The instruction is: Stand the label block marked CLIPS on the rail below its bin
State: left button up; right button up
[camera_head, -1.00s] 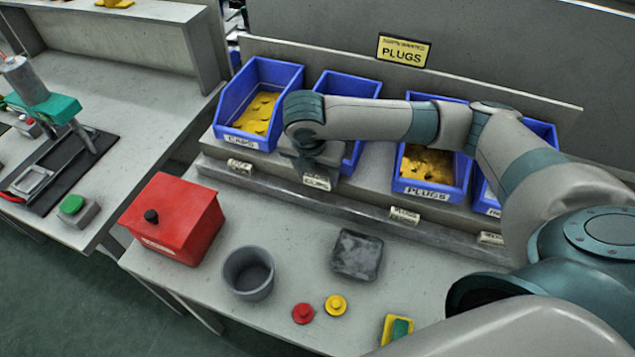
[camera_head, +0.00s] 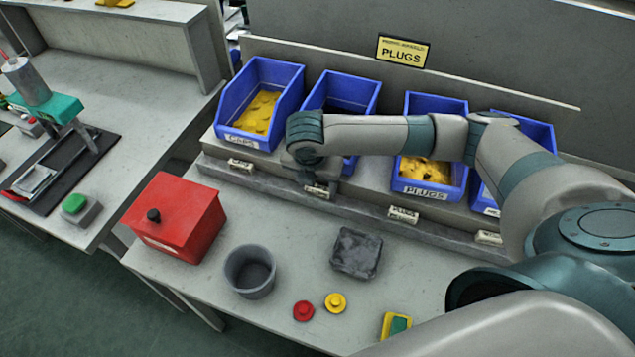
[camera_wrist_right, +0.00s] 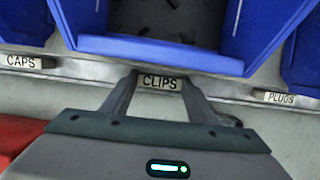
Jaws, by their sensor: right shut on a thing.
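The CLIPS label block (camera_wrist_right: 160,83) is a small pale block with dark lettering, its text facing the wrist camera. My right gripper (camera_wrist_right: 160,78) is shut on it, one finger on each side. In the head view the block (camera_head: 317,191) shows just below my right gripper (camera_head: 309,183), at the rail (camera_head: 350,208) in front of the second blue bin from the left (camera_head: 367,92). The block lines up with the neighbouring labels; whether its base touches the rail is hard to tell. My left gripper is not in view.
The CAPS label (camera_head: 241,165) and PLUGS label (camera_head: 403,215) stand on the rail either side, with another label (camera_head: 489,238) farther right.

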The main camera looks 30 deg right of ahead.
jog(key=o, duration=1.1)
jog(key=shift+f, duration=0.1)
jog(key=b+v, duration=0.2)
jog(key=v, duration=1)
jog(key=shift+w, duration=0.1)
